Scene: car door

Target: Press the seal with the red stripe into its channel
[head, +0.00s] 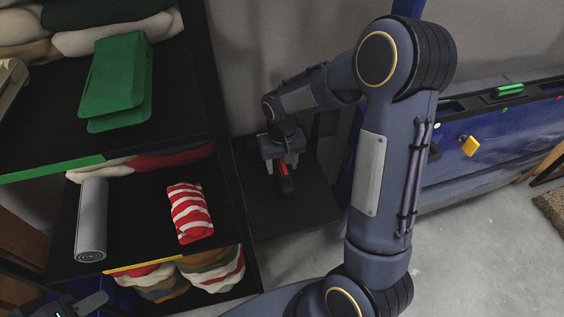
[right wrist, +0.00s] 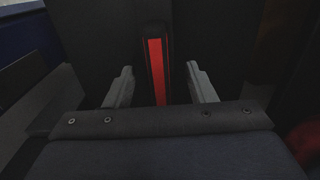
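The seal with the red stripe (head: 286,182) is a dark strip with a red face, on a low black shelf (head: 310,205) in the head view. It also shows upright in the right wrist view (right wrist: 158,70). My right gripper (head: 285,165) is over the seal, its fingers open on either side, with gaps between them and the strip. The seal's lower end is hidden by the gripper body in the wrist view. My left gripper (head: 82,305) is partly in view at the bottom left corner, and its opening is unclear. The blue door (head: 465,165) stands at right; I cannot make out the channel clearly.
A black shelf rack at left holds a green folded item (head: 118,75), a grey roll (head: 92,220), a red-and-white striped bundle (head: 190,212) and several cloth rolls. The door carries a yellow piece (head: 470,146) and a green piece (head: 508,90). The floor before the door is clear.

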